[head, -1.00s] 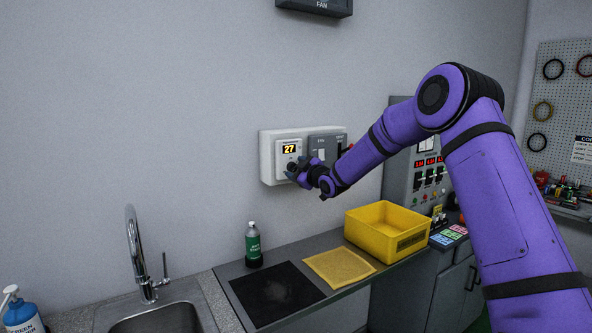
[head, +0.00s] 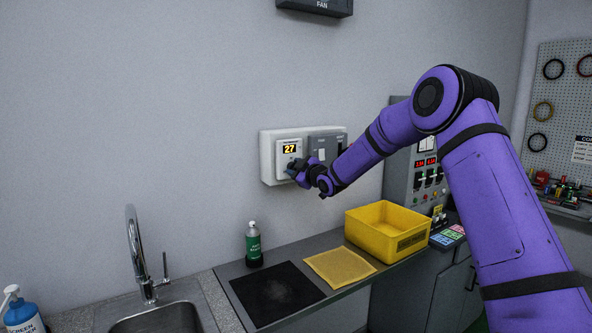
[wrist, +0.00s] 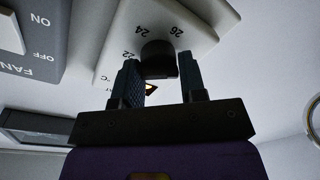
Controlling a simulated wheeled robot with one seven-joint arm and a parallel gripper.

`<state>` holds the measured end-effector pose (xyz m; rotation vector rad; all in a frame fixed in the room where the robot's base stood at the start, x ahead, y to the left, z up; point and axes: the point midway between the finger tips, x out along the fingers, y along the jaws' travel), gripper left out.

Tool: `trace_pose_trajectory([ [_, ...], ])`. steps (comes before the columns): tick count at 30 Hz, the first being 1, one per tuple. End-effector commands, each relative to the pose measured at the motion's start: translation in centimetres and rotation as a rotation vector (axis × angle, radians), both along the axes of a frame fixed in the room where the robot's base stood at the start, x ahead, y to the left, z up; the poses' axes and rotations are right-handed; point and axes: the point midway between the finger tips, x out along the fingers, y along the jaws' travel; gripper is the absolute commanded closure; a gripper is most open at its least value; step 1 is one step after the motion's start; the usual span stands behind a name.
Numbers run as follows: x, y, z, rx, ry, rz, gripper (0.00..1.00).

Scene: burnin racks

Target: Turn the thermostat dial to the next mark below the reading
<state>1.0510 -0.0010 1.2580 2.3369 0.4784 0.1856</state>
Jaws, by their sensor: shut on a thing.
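The white thermostat (head: 289,149) is on the wall, and its orange display reads 27. My gripper (head: 294,168) is at its lower part in the head view and hides most of the dial there. In the wrist view the black dial (wrist: 158,56) lies between the two fingers of my gripper (wrist: 160,68), which is shut on it. The scale marks 22, 24 and 26 show on the white thermostat face (wrist: 185,22) around the dial. I cannot tell exactly which mark the dial points at.
A grey fan switch panel (head: 322,143) sits right beside the thermostat. Below are a green bottle (head: 252,242), a black mat (head: 277,291), a yellow cloth (head: 340,267) and a yellow bin (head: 386,230) on the counter. A sink tap (head: 138,255) stands at left.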

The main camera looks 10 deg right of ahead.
Motion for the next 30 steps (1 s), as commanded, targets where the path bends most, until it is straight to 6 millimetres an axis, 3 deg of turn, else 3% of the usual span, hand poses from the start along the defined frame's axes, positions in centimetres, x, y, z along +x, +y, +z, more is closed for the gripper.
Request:
trace_pose_trajectory([
  [30,0.0,0.13,0.18,-0.785,-0.259,-0.002,0.85],
])
